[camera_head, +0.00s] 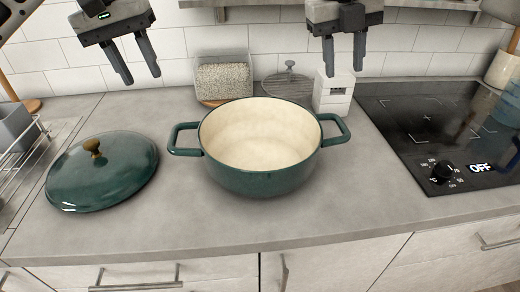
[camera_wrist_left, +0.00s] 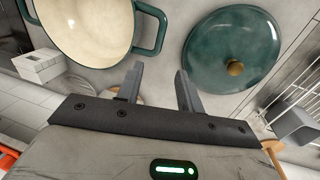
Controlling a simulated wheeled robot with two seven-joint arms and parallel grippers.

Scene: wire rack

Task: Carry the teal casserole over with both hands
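The teal casserole (camera_head: 262,178) stands open and empty on the grey counter, its cream inside showing, with a loop handle on its left (camera_head: 184,139) and right (camera_head: 336,130) sides. Its teal lid (camera_head: 102,172) with a brass knob lies on the counter to the left. My left gripper (camera_head: 139,80) is open and empty, above and behind the gap between lid and pot. In the left wrist view the casserole (camera_wrist_left: 98,52) and lid (camera_wrist_left: 234,50) lie beyond the open fingers (camera_wrist_left: 158,88). My right gripper (camera_head: 344,70) is open and empty, above and behind the right handle.
A black cooktop (camera_head: 440,125) lies to the right. A wire rack (camera_head: 22,165) stands at the far left. Behind the casserole are a glass container of grains (camera_head: 224,80) and a white block-like item (camera_head: 332,95). The counter in front is clear.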

